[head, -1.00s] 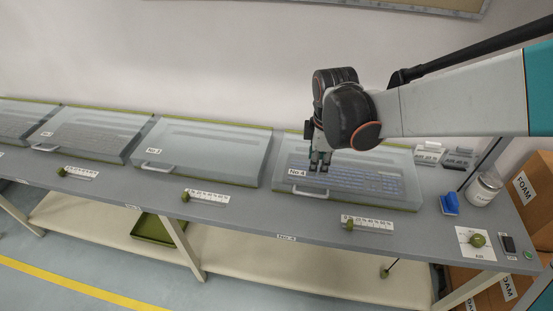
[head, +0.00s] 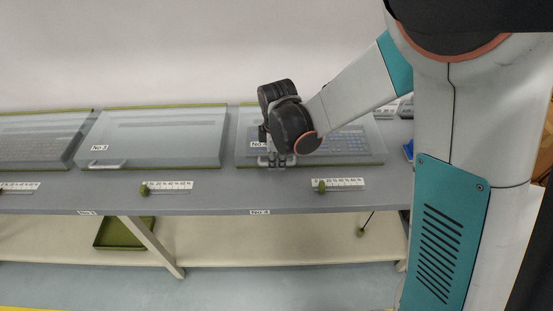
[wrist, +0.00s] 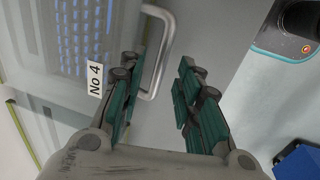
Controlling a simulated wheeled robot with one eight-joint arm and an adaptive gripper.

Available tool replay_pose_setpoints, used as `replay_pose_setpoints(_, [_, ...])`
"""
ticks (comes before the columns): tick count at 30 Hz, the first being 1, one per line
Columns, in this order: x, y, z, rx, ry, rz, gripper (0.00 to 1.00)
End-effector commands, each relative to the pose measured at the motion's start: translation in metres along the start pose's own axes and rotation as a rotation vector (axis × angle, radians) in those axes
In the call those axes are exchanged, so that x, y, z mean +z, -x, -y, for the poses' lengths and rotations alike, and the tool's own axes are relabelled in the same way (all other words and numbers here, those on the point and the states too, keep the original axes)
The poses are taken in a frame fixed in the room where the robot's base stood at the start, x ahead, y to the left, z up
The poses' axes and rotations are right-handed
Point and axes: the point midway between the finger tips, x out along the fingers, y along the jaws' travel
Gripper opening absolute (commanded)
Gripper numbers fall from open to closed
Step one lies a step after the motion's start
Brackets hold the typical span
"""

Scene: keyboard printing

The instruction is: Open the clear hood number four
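Clear hood number four (head: 365,153) is a closed, see-through box lid over a keyboard, on the grey bench in the head view. Its No 4 label (wrist: 95,78) and pale curved handle (wrist: 157,62) show in the wrist view. The handle bar appears in the gap, nearer the left finger. I cannot tell how deep it lies between them, and no grip shows.
Closed hood number three (head: 160,140) stands to the left, with another hood beyond. A white scale with a green knob (head: 322,186) lies in front of hood four on the bench. A blue object (wrist: 300,162) sits at the wrist view's lower right corner.

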Motion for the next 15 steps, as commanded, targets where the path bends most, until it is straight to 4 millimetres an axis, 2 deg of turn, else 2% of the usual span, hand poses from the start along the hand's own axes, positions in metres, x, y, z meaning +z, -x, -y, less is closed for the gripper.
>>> replay_pose_setpoints(1, [0.000, -0.008, 0.000, 0.000, 0.000, 0.000, 0.31])
replay_pose_setpoints(6, [0.000, -0.018, 0.000, 0.000, -0.001, 0.000, 0.31])
replay_pose_setpoints(15, [0.001, -0.019, 0.000, 0.000, -0.001, 0.000, 0.31])
